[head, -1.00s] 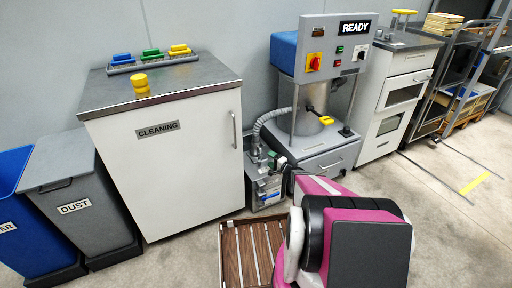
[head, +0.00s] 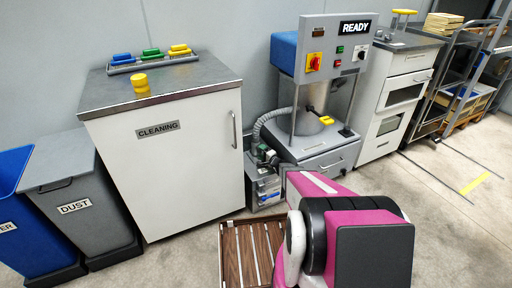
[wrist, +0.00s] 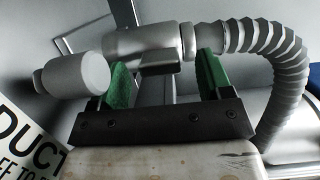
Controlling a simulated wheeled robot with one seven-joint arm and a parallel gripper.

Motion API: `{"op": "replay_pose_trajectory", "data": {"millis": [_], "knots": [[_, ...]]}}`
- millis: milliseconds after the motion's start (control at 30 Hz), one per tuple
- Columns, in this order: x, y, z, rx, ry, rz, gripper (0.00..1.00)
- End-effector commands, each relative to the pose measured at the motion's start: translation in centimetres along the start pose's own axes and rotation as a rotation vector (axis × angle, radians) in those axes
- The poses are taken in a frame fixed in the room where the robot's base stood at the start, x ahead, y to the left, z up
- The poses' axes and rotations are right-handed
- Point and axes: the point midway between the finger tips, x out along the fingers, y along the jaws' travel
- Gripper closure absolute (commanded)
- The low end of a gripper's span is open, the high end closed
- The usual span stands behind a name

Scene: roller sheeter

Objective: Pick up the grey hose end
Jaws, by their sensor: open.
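The grey hose end (wrist: 140,43) is a pale grey cylinder with a wider rounded nozzle at its left. Its corrugated hose (wrist: 275,50) curves away to the right and down. My gripper (wrist: 163,72) is open, with its green-padded fingers set apart below the cylinder in the wrist view. The fingertips are close to the cylinder; I cannot tell whether they touch it. In the head view the hose (head: 262,127) runs from the machine down to a small grey unit (head: 264,190). My arm partly covers that place, so the hose end is unclear there.
The READY machine (head: 325,85) stands just behind, with the white CLEANING cabinet (head: 190,165) on its left. A brown slatted tray (head: 245,255) lies low in front. The DUST bin (head: 85,195) is farther left. Open floor (head: 430,220) lies to the right.

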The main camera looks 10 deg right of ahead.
Motion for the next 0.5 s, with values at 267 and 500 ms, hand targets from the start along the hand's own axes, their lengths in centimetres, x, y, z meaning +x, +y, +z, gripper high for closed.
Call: {"op": "replay_pose_trajectory", "data": {"millis": [267,500], "knots": [[1.37,0.04,-0.04,0.000,0.001,0.001,0.28],[1.35,0.04,-0.03,0.000,0.001,0.001,0.83]]}}
